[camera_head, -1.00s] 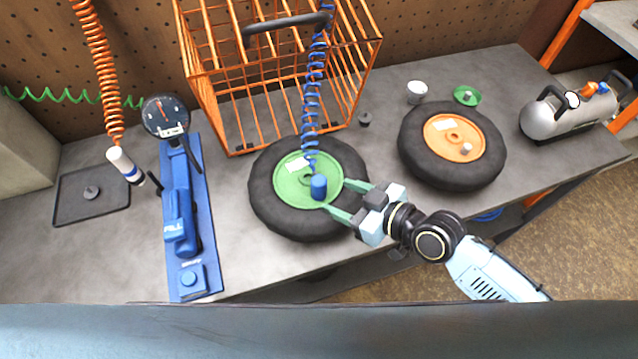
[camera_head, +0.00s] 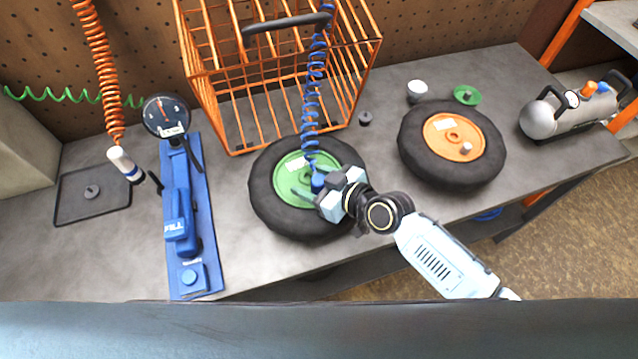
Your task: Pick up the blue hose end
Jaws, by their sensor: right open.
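The blue hose end (camera_head: 317,181) hangs from a coiled blue hose (camera_head: 310,105) over the wheel with the green hub (camera_head: 292,184). My right gripper (camera_head: 314,190) is at the hose end, coming in from the lower right. Its jaws are open, and its body hides the lower part of the hose end. I cannot tell whether the fingers touch it. My left gripper does not show.
An orange wire basket (camera_head: 236,112) stands behind the green-hub wheel. A wheel with an orange hub (camera_head: 453,140) lies to the right, and a silver tank (camera_head: 560,118) stands beyond it. A blue gauge stand (camera_head: 183,215) and an orange coiled hose (camera_head: 98,60) are at left.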

